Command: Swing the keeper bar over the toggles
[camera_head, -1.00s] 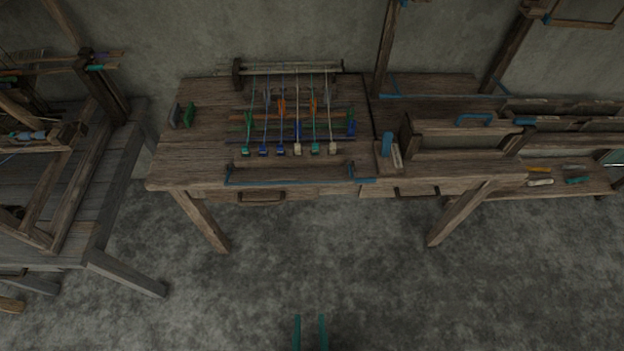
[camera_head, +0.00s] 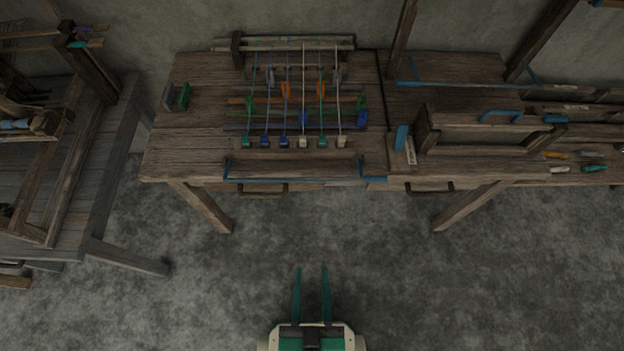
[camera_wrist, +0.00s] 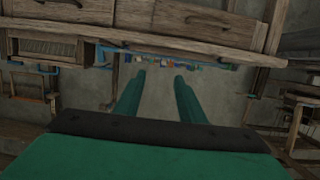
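Several toggles, small blue, green and cream blocks, hang in a row on the wooden table; one is the cream toggle (camera_head: 303,142), another the green toggle (camera_head: 245,142). Cords run from them to a back rail (camera_head: 290,43). A thin blue bar with upturned ends (camera_head: 290,180), which looks like the keeper bar, lies along the table's front edge, nearer me than the toggles. My gripper (camera_head: 311,268) has two green fingers apart, with nothing between them. It is over the floor side, short of the table. In the wrist view, my open fingers (camera_wrist: 160,80) point toward the table; small coloured pieces show beyond them.
The table (camera_head: 190,140) has drawers with handles below its front edge. A wooden frame with a blue handle (camera_head: 480,133) and a blue-and-white piece (camera_head: 404,140) stand right of the toggles. Another loom (camera_head: 60,190) stands at left. The floor before the table is clear.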

